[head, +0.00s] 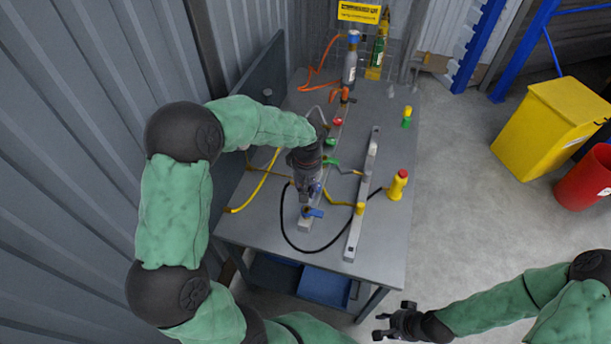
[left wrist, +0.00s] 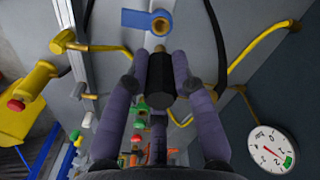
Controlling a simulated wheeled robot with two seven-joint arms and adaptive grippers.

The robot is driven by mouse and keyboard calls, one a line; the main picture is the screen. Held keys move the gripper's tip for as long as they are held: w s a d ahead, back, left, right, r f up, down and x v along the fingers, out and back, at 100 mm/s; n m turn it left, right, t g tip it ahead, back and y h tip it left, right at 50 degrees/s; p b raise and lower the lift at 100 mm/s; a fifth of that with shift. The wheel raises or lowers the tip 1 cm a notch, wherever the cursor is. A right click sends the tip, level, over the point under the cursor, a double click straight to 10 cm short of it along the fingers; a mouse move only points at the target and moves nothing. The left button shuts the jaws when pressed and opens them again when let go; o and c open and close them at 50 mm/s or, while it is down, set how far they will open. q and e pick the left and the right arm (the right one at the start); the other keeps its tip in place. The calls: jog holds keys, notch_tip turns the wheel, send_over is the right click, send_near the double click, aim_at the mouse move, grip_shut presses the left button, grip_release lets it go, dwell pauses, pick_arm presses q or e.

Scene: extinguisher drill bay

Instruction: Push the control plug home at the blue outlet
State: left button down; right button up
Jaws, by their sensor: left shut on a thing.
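My left gripper (head: 310,192) reaches down over the near end of a grey rail on the workbench. In the left wrist view its two fingers (left wrist: 161,82) are shut on a short black cylindrical plug (left wrist: 161,76). The blue outlet's blue lever (head: 314,212) shows just below the gripper in the head view. In the left wrist view the blue lever (left wrist: 135,18) and a round brass mouth (left wrist: 160,25) lie just beyond the plug's end. A small gap seems to show between them; seating depth cannot be told. My right gripper (head: 393,323) is open and empty, off the bench.
The workbench (head: 262,222) carries a second rail (head: 355,228), a black hose loop (head: 318,250), yellow hoses and a red-topped yellow fitting (head: 397,184). A pressure gauge (left wrist: 270,148) shows in the left wrist view. Yellow (head: 548,125) and red (head: 585,178) bins stand right.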

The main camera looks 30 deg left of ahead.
pick_arm(q)
jog(key=shift+s+f+b, duration=0.25)
jog(key=shift+f+b, duration=0.1)
jog(key=shift+f, duration=0.15)
jog(key=shift+w+f+b, duration=0.15)
jog(key=shift+f+b, duration=0.65)
jog(key=shift+f, duration=0.55)
jog(key=shift+f+b, duration=0.3)
jog(key=shift+b, duration=0.1)
jog(key=shift+f+b, duration=1.7)
jog(key=shift+f, duration=0.3)
dwell(1.4)
jog(key=c, duration=1)
grip_release()
jog(key=shift+o, duration=0.2)
